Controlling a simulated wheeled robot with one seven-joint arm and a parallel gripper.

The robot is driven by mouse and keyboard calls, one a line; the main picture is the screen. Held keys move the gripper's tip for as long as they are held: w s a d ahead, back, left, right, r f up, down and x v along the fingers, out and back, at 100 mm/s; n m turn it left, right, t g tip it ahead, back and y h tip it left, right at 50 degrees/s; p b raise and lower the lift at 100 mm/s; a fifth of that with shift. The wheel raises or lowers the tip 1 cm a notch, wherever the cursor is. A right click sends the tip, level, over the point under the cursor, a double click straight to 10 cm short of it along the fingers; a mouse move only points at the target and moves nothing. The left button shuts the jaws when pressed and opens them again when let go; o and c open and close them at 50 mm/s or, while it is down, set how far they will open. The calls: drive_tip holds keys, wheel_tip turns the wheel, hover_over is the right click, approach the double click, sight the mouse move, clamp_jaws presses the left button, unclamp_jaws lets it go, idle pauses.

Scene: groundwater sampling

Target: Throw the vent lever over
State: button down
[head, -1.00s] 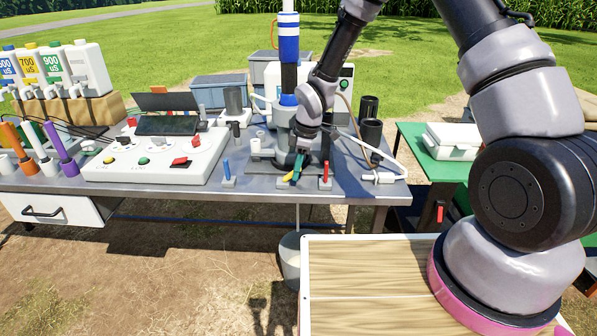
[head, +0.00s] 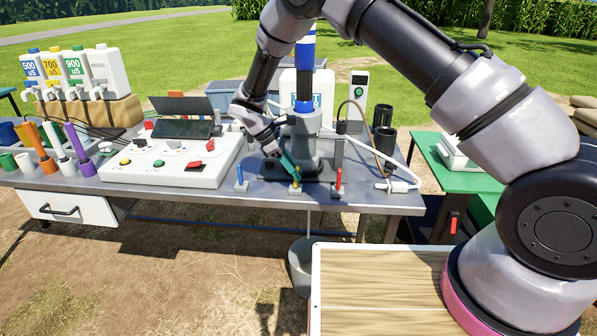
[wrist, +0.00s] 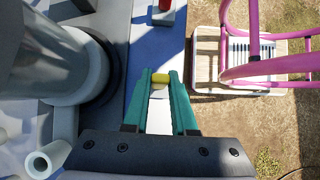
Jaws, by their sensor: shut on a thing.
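Three small levers stand in a row along the table's front edge: blue (head: 239,175), yellow (head: 295,186) and red (head: 338,180). No label shows which is the vent lever. My gripper (head: 292,175) is at the yellow lever, its green fingers slanting down to it from the upper left. In the wrist view the fingertips (wrist: 160,80) are shut on the yellow lever's handle (wrist: 160,76), one finger on each side. The fingers hide much of this lever in the head view, so its exact tilt is unclear. The red lever (wrist: 166,5) is at the wrist view's top edge.
A grey pump-like column (head: 304,140) stands close behind the yellow lever. A white control box (head: 165,165) with buttons is to the left. A white pipe fitting (head: 395,185) lies to the right. A bucket (head: 302,265) hangs or stands below the table's front edge.

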drive_tip(key=shift+a+h, duration=0.25)
drive_tip(key=shift+h, duration=0.15)
drive_tip(key=c, duration=0.7)
unclamp_jaws()
drive_tip(key=shift+v, duration=5.35)
